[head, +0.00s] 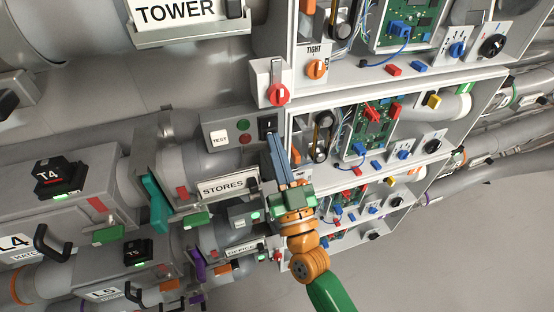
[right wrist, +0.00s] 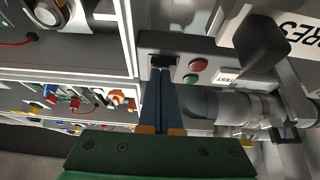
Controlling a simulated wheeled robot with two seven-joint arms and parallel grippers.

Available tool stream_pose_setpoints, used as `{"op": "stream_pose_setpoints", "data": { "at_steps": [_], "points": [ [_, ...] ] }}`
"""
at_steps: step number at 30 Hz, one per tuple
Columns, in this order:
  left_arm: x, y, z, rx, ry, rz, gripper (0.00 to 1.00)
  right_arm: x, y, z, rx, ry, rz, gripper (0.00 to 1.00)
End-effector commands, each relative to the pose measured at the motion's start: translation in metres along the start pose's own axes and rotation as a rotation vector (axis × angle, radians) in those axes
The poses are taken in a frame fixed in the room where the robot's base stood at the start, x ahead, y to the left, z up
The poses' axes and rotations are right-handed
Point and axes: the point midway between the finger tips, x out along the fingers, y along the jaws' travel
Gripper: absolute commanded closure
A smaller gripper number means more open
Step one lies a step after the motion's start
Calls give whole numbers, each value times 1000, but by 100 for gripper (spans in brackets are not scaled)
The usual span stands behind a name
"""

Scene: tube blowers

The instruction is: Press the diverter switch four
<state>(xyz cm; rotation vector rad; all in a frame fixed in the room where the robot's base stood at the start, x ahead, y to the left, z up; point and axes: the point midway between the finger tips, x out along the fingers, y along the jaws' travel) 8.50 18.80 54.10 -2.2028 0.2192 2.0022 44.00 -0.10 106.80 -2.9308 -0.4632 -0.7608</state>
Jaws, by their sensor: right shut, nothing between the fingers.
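A small black switch (head: 268,123) sits on a grey panel (head: 214,129) beside a green and a red button, above the STORES label (head: 222,187). No number shows on this switch. It also shows in the right wrist view (right wrist: 161,60). My right gripper (head: 273,140) is shut and empty, its blue-grey fingers together. In the right wrist view its fingertips (right wrist: 161,72) are at the lower edge of the switch; I cannot tell whether they touch it. A black box marked T4 (head: 60,176) sits on the same row at the left. My left gripper is not in view.
Open cabinets with circuit boards (head: 374,132) and knobs lie right of the switch. A red knob (head: 278,92) sticks out just above it. A white TEST button (head: 219,138) and a grey tube are on its left. Clear floor (head: 430,260) shows at the lower right.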

Motion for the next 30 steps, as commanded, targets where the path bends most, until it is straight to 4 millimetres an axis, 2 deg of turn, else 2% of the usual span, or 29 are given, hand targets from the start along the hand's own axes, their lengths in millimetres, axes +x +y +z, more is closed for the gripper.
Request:
{"op": "stream_pose_setpoints", "data": {
  "at_steps": [1, 3, 8, 19, 23, 30],
  "points": [
    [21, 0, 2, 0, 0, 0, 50, -6, 0, 11, 0, 29, -1, 100],
    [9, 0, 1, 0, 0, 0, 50, -1, 0, 3, 1, 22, 0, 100],
    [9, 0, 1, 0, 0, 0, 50, -3, 0, 3, 1, 20, 0, 100],
    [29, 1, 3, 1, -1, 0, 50, -64, 0, 6, 0, 21, 0, 100],
    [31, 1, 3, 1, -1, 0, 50, -73, 0, 5, 1, 21, 0, 100],
    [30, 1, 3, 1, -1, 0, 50, -74, 0, 4, 1, 23, 0, 100]
  ]
}}
